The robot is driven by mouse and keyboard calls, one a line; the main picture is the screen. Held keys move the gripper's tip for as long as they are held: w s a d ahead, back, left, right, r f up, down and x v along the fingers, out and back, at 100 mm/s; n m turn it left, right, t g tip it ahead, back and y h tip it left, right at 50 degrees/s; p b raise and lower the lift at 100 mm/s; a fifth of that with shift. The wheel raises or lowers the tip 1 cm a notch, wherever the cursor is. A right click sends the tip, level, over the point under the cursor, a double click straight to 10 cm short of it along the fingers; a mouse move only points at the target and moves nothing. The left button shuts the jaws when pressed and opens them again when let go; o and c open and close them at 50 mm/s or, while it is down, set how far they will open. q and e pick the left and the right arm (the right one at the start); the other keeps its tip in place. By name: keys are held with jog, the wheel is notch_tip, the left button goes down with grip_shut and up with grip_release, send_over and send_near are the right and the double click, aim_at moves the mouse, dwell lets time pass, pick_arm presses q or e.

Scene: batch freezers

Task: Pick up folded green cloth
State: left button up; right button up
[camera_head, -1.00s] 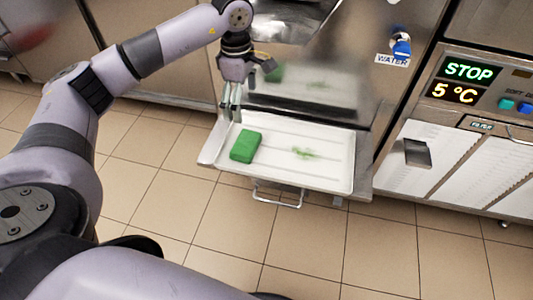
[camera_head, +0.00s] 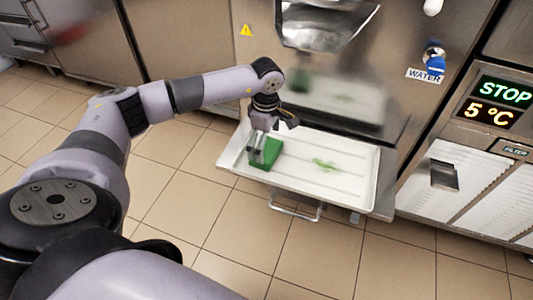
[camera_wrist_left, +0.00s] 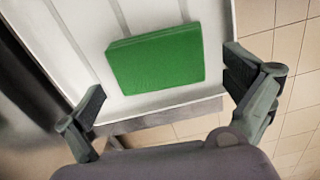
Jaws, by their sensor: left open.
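The folded green cloth (camera_head: 268,154) lies flat at the left end of the white tray (camera_head: 364,164). In the left wrist view the cloth (camera_wrist_left: 157,60) shows as a thick green block on the ribbed white tray. My left gripper (camera_head: 258,157) is over the cloth in the head view and hides part of its left side. In the left wrist view its fingers (camera_wrist_left: 168,98) are spread wide, one on each side below the cloth, with nothing between them. My right gripper is in neither view.
A green smear (camera_head: 326,165) marks the tray right of the cloth. A metal handle (camera_head: 296,208) sticks out below the tray's front. The steel machine front (camera_head: 345,85) rises behind the tray. Tiled floor is clear in front.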

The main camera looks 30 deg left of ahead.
aim_at(266, 149)
pick_arm(q)
jog(key=shift+f, duration=1.55)
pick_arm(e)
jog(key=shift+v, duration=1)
pick_arm(q)
jog(key=shift+c, duration=0.2)
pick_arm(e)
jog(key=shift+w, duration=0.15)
pick_arm(q)
jog(key=c, duration=0.8)
